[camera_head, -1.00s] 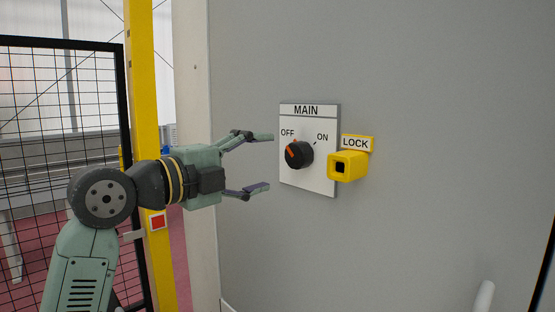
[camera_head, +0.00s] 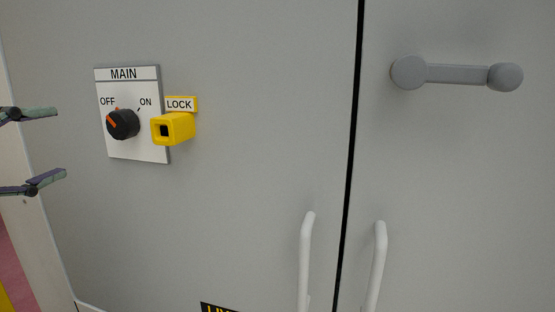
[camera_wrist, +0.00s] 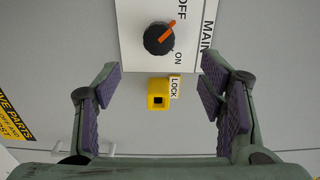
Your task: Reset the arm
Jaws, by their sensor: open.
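My gripper (camera_head: 48,148) is open and empty at the left edge of the head view; only its fingers show there. It is to the left of the MAIN switch panel (camera_head: 140,147) and apart from it. The black rotary knob (camera_head: 123,124) has an orange mark pointing toward OFF. In the wrist view my gripper (camera_wrist: 163,95) shows both fingers spread, with the knob (camera_wrist: 158,38) and the yellow lock block (camera_wrist: 158,94) seen between and beyond them. The rest of my arm is out of the head view.
The yellow lock block (camera_head: 174,129) juts from the grey cabinet (camera_head: 260,150) beside the panel. Two white upright handles (camera_head: 305,260) flank the door seam. A grey lever handle (camera_head: 456,74) sticks out at the upper right. A black and yellow warning label (camera_head: 219,308) shows at the bottom.

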